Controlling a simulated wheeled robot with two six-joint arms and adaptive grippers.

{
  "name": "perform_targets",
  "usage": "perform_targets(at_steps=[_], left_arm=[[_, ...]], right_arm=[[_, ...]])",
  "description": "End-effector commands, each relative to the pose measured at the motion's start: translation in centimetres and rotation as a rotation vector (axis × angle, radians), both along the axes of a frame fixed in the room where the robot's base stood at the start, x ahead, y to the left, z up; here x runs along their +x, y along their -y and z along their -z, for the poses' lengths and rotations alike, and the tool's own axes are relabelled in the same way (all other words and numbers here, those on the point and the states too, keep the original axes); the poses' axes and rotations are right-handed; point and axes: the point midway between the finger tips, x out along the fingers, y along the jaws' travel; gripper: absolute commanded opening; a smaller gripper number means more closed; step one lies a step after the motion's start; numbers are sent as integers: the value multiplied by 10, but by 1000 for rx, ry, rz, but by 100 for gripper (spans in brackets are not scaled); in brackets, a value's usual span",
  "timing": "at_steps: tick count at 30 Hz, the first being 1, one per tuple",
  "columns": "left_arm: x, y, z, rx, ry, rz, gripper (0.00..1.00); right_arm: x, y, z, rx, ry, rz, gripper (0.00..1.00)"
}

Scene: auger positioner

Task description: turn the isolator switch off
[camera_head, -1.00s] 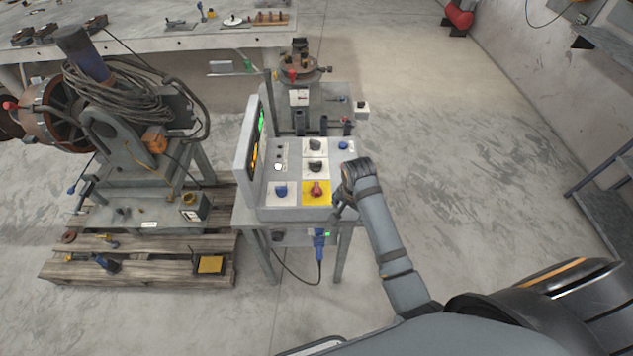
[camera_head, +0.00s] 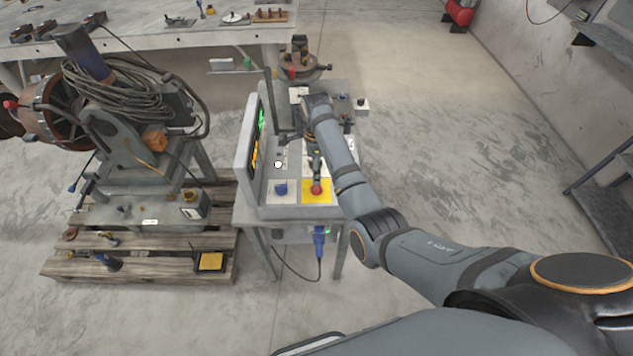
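The isolator switch is a red knob (camera_head: 316,188) on a yellow plate (camera_head: 325,196), at the front right of the grey control box (camera_head: 268,212). My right arm comes in from the right and bends over the box. My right gripper (camera_head: 315,179) points down at the red knob from just behind and above it. The fingertips are at or very near the knob; I cannot tell whether they touch it. They are too small to show whether they are open or shut. My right arm hides the knobs behind the isolator. My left gripper is not in view.
A blue knob (camera_head: 281,189) on a white plate sits left of the isolator. An upright screen panel (camera_head: 249,150) edges the box's left side. A machine with coiled cable (camera_head: 120,90) stands on a pallet to the left. The floor at right is clear.

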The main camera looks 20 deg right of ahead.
Motion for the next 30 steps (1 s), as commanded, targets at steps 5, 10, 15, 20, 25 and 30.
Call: perform_targets(at_steps=[5,10,15,20,25,30], left_arm=[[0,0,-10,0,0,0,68],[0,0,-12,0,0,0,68],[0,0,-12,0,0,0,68],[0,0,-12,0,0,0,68],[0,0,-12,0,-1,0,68],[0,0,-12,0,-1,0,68]], right_arm=[[-1,1,38,-1,-5,-1,68],[-1,0,67,0,-3,-1,68],[0,0,79,0,1,-1,68],[0,0,80,0,0,-1,68],[0,0,80,0,0,-1,56],[-1,0,80,0,0,-1,33]])
